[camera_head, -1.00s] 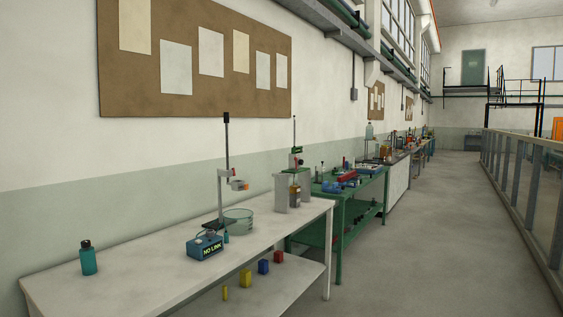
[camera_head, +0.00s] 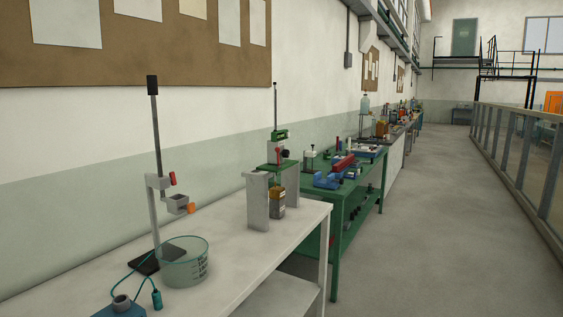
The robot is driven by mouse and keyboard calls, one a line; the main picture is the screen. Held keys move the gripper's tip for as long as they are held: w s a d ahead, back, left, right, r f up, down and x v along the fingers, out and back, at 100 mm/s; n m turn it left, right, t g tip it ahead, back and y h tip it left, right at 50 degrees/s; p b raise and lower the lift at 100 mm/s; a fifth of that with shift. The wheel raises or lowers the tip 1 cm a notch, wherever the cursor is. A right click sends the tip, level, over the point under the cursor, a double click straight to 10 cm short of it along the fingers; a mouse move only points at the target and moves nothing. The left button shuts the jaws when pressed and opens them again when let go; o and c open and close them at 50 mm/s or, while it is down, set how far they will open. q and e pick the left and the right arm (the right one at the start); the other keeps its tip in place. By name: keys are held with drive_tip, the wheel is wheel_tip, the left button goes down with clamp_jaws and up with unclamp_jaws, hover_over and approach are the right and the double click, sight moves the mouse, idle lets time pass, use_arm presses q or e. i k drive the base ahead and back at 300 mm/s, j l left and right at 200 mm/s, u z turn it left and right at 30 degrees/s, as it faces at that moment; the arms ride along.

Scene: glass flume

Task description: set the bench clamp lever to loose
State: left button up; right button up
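No part labelled as the bench clamp lever can be made out for certain. On the white bench (camera_head: 235,262) a retort stand (camera_head: 155,185) carries a grey clamp (camera_head: 175,203) with a small red part (camera_head: 172,179) and an orange tip (camera_head: 192,208). Farther along, a green-topped device (camera_head: 279,160) on grey supports has a red piece and a dark knob on its front. I cannot tell from here what setting any lever has. Neither of my grippers shows in this view.
A glass beaker (camera_head: 184,265) stands by the retort stand, with a blue box (camera_head: 120,309) and teal probe (camera_head: 157,298) in front. A green bench (camera_head: 346,197) with tools stands beyond. The aisle floor (camera_head: 420,220) is clear, bounded right by a glass-sided railing (camera_head: 515,150).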

sight(277, 149)
drive_tip(key=i+l, duration=0.35)
drive_tip(key=i, duration=0.15)
drive_tip(key=i+l+z, duration=0.1)
drive_tip(key=i+l, duration=0.25)
drive_tip(key=i, duration=0.15)
drive_tip(key=i+l, duration=0.35)
drive_tip(key=i, duration=0.2)
drive_tip(key=k+z, duration=0.05)
